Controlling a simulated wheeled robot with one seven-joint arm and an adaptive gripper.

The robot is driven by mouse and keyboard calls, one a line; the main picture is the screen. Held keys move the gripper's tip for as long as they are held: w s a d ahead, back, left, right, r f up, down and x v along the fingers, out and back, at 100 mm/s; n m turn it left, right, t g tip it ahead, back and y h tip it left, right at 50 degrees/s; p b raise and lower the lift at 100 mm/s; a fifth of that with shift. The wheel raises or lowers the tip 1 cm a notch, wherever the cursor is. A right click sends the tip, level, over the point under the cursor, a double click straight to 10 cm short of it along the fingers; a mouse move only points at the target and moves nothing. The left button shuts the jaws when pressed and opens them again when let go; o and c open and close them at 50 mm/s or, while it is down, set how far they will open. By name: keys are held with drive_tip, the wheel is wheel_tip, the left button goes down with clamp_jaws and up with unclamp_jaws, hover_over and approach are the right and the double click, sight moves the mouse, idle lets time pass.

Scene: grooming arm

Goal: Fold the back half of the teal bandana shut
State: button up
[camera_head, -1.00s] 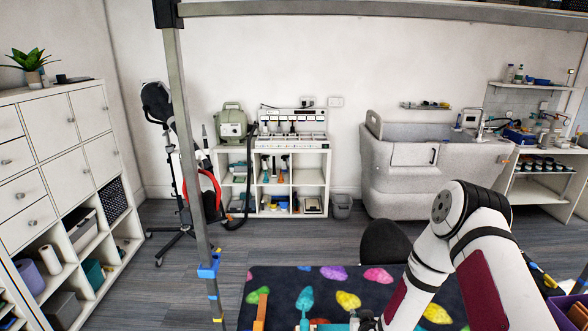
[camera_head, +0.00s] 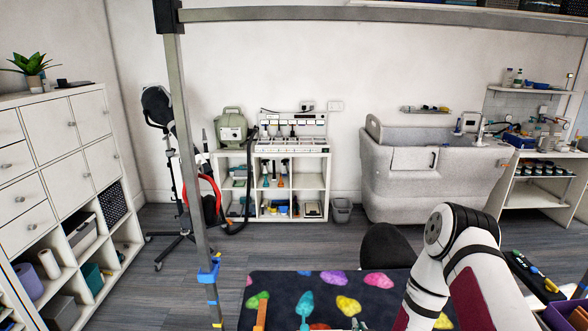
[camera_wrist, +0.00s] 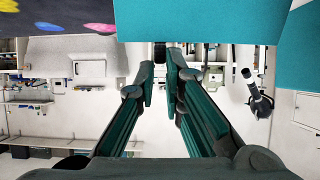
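Teal cloth, which I take to be the bandana (camera_wrist: 200,20), fills the top of the wrist view as a broad panel with a straight lower edge. A second teal area (camera_wrist: 303,50) shows at the far right of that view. The folds and the back half cannot be made out. My gripper (camera_wrist: 160,70) has its dark green fingers pointing at the panel's edge, with a narrow gap between the tips. No cloth shows clearly between them. In the head view my gripper is mostly hidden at the bottom edge, and I cannot make out the bandana there.
A black tool tray (camera_head: 532,275) is at the right.

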drive_tip(key=shift+o, duration=0.2)
drive_tip(key=shift+s+t, duration=0.9)
drive_tip(key=shift+s, duration=0.2)
drive_tip(key=shift+s+r, duration=0.1)
drive_tip(key=shift+c, duration=0.2)
drive_tip(key=shift+s+t, duration=0.1)
drive_tip(key=shift+t, duration=0.2)
drive_tip(key=shift+s+t, duration=1)
drive_tip(key=shift+s, duration=0.15)
